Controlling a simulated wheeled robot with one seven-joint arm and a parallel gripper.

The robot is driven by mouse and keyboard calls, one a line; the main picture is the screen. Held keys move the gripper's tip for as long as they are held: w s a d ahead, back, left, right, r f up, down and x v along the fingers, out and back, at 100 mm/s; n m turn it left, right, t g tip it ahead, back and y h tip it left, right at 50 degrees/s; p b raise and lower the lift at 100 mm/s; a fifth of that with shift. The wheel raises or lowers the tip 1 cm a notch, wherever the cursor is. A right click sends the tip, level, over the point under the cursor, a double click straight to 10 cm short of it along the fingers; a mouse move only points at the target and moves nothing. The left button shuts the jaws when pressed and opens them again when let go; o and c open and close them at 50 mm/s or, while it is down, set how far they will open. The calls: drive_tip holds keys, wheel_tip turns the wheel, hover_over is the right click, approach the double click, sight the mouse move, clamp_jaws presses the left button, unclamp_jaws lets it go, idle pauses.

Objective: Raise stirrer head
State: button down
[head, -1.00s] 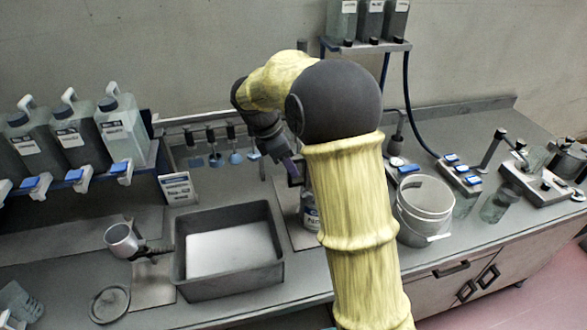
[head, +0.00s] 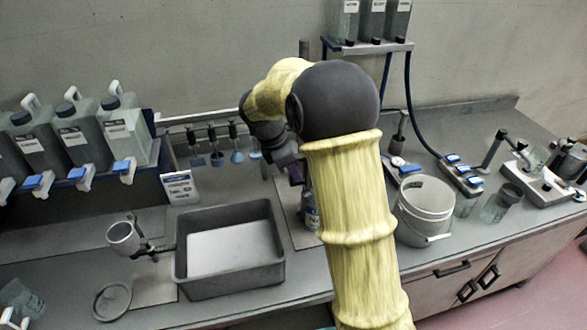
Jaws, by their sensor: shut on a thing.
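My gripper (head: 291,168) is at the middle of the bench, mostly hidden behind my yellow arm. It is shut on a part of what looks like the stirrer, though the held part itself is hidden. A labelled container (head: 311,212) stands on the plate, partly covered by my arm. I cannot make out the stirrer head or how high it sits.
A grey tray (head: 180,262) lies to the left, with a metal cup (head: 122,237) on a holder beside it. A white bucket (head: 424,209) stands close on the right. Canisters (head: 122,130) line the back left. A bottle shelf (head: 368,46) hangs above.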

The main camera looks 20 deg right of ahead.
wheel_tip(320, 180, up, 14)
drive_tip(key=p, duration=1.1)
drive_tip(key=shift+f+p, duration=0.1)
drive_tip(key=shift+p, duration=0.3)
drive_tip(key=shift+w, duration=0.1)
drive_tip(key=c, duration=1.3)
unclamp_jaws()
drive_tip(key=shift+r, duration=0.2)
drive_tip(key=shift+f, duration=0.1)
drive_tip(key=b+v, duration=0.1)
drive_tip(key=v, duration=1.6)
drive_tip(key=shift+a+b, duration=0.15)
drive_tip(key=shift+b, duration=0.15)
